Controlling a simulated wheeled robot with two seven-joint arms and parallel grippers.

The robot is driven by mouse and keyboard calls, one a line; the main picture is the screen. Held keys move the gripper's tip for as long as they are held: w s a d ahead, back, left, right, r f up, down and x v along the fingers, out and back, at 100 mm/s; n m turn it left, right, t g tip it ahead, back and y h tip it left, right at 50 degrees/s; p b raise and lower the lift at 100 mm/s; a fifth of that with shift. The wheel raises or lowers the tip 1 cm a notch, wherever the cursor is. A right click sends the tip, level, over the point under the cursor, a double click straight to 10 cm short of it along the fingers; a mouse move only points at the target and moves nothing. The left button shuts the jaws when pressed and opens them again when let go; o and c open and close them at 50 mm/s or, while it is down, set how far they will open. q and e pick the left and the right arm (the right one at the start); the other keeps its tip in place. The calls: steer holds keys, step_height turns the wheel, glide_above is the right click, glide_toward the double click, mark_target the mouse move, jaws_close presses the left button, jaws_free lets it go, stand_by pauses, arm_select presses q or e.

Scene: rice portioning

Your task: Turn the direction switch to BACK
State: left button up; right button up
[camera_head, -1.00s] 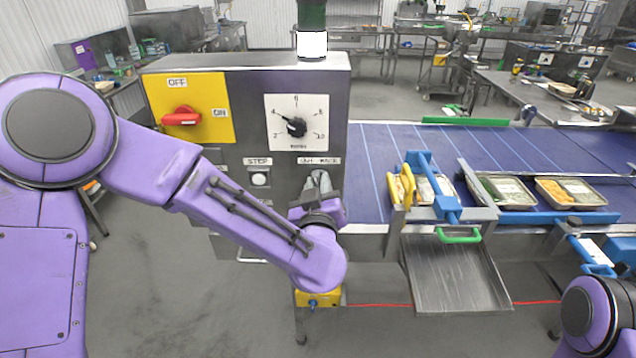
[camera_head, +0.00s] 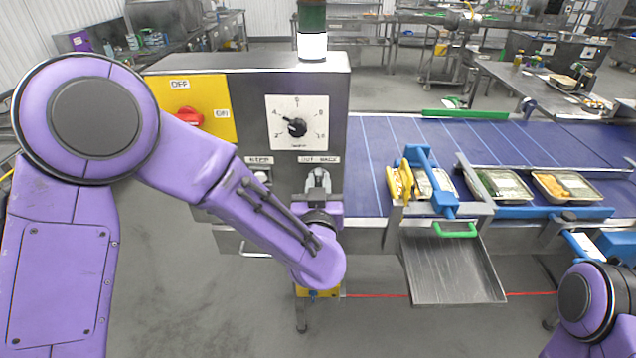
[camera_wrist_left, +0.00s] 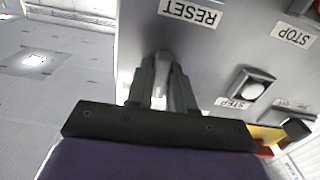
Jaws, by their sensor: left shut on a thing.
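The grey control box (camera_head: 235,88) stands at the left end of the blue conveyor. Its direction label (camera_head: 319,159), reading OUT and BACK, is on the lower right of the front. My left gripper (camera_head: 319,182) is just below this label, fingers pointing up at the panel. It is shut on the direction switch, which the fingers mostly hide; its exact angle cannot be told. In the left wrist view, the two fingers (camera_wrist_left: 160,80) are close together against the panel with a pale piece between them. My right arm shows at lower right, its gripper out of view.
A dial (camera_head: 296,127) and a red rotary switch (camera_head: 190,115), partly covered by my left arm, are above. The STEP button (camera_head: 262,176) is close left of the gripper; a RESET label (camera_wrist_left: 190,12) shows in the wrist view. Food trays (camera_head: 500,187) sit on the conveyor.

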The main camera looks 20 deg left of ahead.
arm_select(q)
steer(key=shift+m+p, duration=0.4)
steer(key=shift+m, duration=0.2)
steer(key=shift+f+m, duration=0.1)
steer(key=shift+m, duration=3)
steer(key=o, duration=1.8)
